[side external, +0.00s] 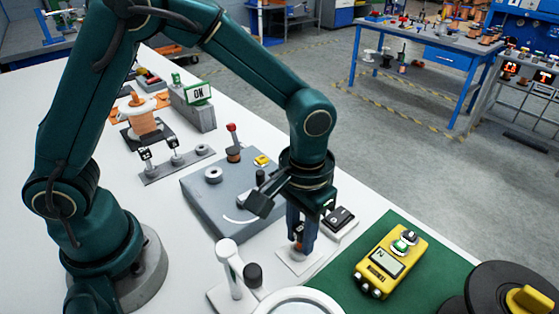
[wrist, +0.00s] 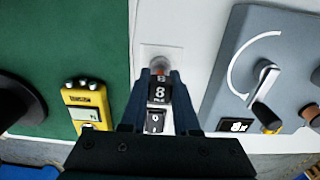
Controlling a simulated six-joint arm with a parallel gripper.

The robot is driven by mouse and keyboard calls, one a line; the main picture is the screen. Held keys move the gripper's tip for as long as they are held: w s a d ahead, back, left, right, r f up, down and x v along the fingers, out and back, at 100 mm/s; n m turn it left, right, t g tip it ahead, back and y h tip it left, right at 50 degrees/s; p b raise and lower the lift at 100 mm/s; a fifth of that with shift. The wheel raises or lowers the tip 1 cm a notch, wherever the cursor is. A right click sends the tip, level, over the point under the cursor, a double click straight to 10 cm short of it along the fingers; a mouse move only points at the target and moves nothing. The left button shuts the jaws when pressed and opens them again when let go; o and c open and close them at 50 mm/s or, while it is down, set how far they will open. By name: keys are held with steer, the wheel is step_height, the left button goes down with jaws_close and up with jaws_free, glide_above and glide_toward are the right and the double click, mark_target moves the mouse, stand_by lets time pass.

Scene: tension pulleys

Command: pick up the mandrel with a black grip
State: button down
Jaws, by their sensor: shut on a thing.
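My gripper (side external: 300,247) points down over a small white plate (side external: 290,263) near the table's front edge. In the wrist view its fingers (wrist: 163,80) are closed on the sides of the mandrel's black grip (wrist: 159,93), which bears a white "8". A reddish-grey round end (wrist: 159,64) shows just beyond the grip. In the side external view the fingers hide most of the mandrel, and its lower end is at or close to the plate; I cannot tell whether it touches. Other mandrels with dark labelled grips (side external: 145,155) stand in a grey rack (side external: 180,168).
A grey device with a lever (side external: 210,200) lies left of my gripper. A yellow meter (side external: 392,262) rests on a green mat (side external: 335,275) to the right. A white post (side external: 229,265) and a black spool (side external: 510,290) stand in front. A copper spool (side external: 137,115) is farther back.

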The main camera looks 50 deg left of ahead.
mark_target(302, 228)
steer(key=shift+r, duration=0.15)
step_height(302, 228, up, 4)
steer(key=shift+r, duration=0.1)
steer(key=a+r, duration=0.6)
steer(key=a, duration=0.5)
steer(key=shift+a+r, duration=0.25)
steer(key=shift+a, duration=0.1)
steer(key=shift+w+r, duration=0.1)
steer(key=shift+r, duration=2.4)
